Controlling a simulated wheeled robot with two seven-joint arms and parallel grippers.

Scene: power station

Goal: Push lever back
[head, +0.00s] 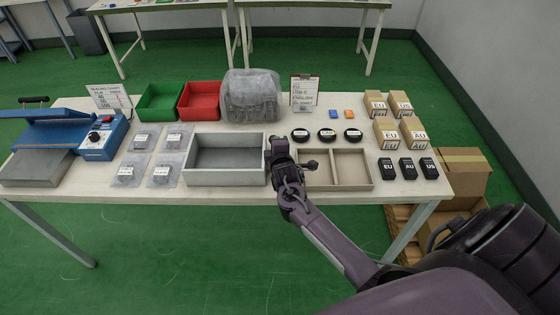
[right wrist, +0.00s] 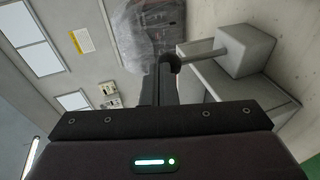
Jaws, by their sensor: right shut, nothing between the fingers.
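A blue sealing machine (head: 50,130) stands at the left end of the table. Its lever has a black handle (head: 33,99) at the back, raised above the blue top. My right gripper (head: 278,146) is far to the right of the lever, over the table between the grey bin and the divided tray. Its fingers (right wrist: 167,75) are shut and empty in the right wrist view. The lever is not recognisable in that view. My left gripper is not in view.
The grey bin (head: 190,176) and divided tray (head: 333,183) flank my right gripper. Behind are a green bin (head: 147,105), a red bin (head: 190,110) and a plastic-wrapped bag (head: 251,98). Bagged parts (head: 126,172) lie between machine and grey bin. Boxes (head: 386,132) stand right.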

